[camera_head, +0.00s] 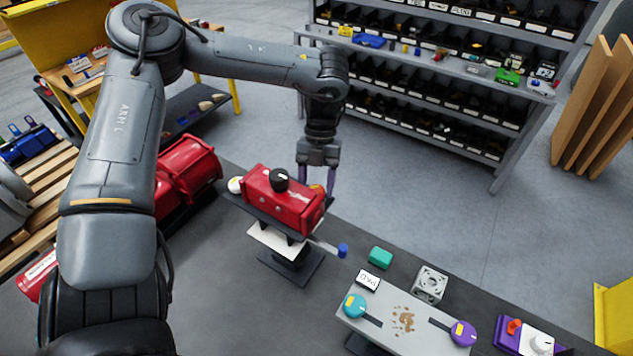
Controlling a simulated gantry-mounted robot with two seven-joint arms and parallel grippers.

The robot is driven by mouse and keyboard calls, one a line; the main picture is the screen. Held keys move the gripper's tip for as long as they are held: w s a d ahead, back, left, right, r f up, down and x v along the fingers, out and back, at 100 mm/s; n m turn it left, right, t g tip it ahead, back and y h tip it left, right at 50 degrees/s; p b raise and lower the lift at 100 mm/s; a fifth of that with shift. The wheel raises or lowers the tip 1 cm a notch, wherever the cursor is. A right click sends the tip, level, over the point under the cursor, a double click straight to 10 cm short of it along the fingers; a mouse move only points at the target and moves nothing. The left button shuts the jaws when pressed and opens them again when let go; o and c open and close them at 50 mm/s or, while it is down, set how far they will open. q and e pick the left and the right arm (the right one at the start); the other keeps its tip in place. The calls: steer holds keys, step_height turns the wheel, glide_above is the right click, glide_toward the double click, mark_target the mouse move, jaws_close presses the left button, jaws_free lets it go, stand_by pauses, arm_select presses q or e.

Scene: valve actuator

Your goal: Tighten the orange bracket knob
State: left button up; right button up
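The red valve actuator (282,204) sits on a dark plate on a stand in the middle of the view, with a black knob (279,179) on its top. A small patch of orange (316,188) shows at its right end, likely the orange bracket knob, mostly hidden. My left gripper (316,182) points down at that end. Its two fingers are spread apart, with the orange patch showing between them. Contact with it cannot be made out. My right gripper is not in view.
A lever with a blue tip (342,250) sticks out at the actuator's front right. A teal block (380,257), a grey square part (430,284) and a light panel (395,325) with teal and purple discs are on the dark bench. Shelves of bins (440,85) stand behind.

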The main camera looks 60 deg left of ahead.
arm_select(q)
steer(key=c, duration=0.8)
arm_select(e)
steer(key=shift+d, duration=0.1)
arm_select(q)
steer(key=shift+r, duration=0.1)
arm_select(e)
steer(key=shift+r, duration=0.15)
arm_select(q)
steer(key=shift+m+p, duration=0.45)
steer(key=shift+m, duration=0.25)
steer(key=shift+w+d+m+g+y+p, duration=0.1)
steer(key=shift+m+g+y+p, duration=0.45)
steer(key=shift+m, duration=0.65)
steer(key=m+y, duration=0.1)
steer(key=m, duration=0.2)
steer(key=shift+d+g+p, duration=0.1)
steer(key=shift+g+p, duration=0.15)
steer(key=shift+p, duration=0.15)
steer(key=shift+w+d+m+y, duration=0.1)
steer(key=shift+m+y, duration=0.35)
steer(key=shift+m, duration=0.65)
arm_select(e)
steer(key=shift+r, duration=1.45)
